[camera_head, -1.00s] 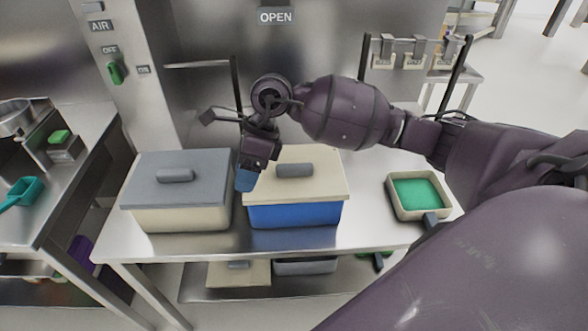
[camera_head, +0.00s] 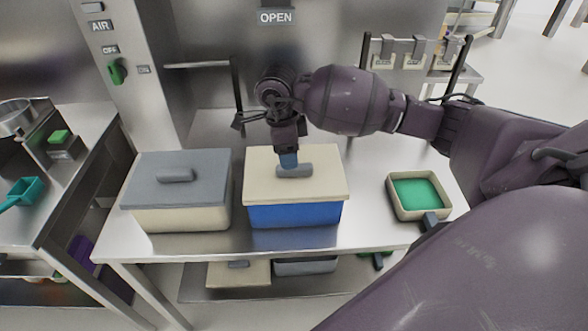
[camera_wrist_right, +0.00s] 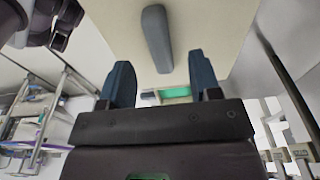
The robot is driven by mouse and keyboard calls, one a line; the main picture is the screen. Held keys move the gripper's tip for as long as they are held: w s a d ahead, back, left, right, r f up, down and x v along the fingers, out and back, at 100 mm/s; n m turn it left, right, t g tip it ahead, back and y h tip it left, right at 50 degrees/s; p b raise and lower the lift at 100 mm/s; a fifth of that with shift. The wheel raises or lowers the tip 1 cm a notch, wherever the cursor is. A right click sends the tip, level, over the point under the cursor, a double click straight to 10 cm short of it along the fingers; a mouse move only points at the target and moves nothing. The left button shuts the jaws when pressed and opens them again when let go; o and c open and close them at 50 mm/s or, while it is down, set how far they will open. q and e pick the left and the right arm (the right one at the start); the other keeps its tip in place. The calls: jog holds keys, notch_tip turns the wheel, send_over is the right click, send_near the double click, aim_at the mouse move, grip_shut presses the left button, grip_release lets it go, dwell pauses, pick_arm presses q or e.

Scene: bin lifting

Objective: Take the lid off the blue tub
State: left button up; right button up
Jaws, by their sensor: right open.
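The blue tub (camera_head: 296,214) stands on the steel table with its cream lid (camera_head: 322,188) on top. The lid's grey handle (camera_head: 307,171) sits at its middle, and in the right wrist view the handle (camera_wrist_right: 157,38) shows beyond the fingers. My right gripper (camera_head: 289,160) is above the lid, at the back left part of the handle in the head view. In the right wrist view its two blue fingers (camera_wrist_right: 164,80) are apart with nothing between them. The handle lies ahead of the gap, apart from the fingers. My left gripper is not in view.
A cream tub with a grey lid (camera_head: 150,192) stands close on the left. A cream tray with a green inside (camera_head: 418,192) is at the right. A metal rack (camera_head: 412,48) stands behind. More tubs (camera_head: 304,267) lie on the lower shelf.

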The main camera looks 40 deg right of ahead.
jog(key=shift+s+d+f, duration=0.15)
jog(key=shift+d+f, duration=0.05)
jog(key=shift+f, duration=0.6)
jog(key=shift+s+d+f, duration=0.1)
jog(key=shift+d+f, duration=0.1)
jog(key=shift+f, duration=0.6)
jog(key=shift+s+d+f, duration=0.15)
jog(key=shift+d+f, duration=0.05)
jog(key=shift+f, duration=0.6)
grip_shut()
jog(key=shift+r, duration=0.15)
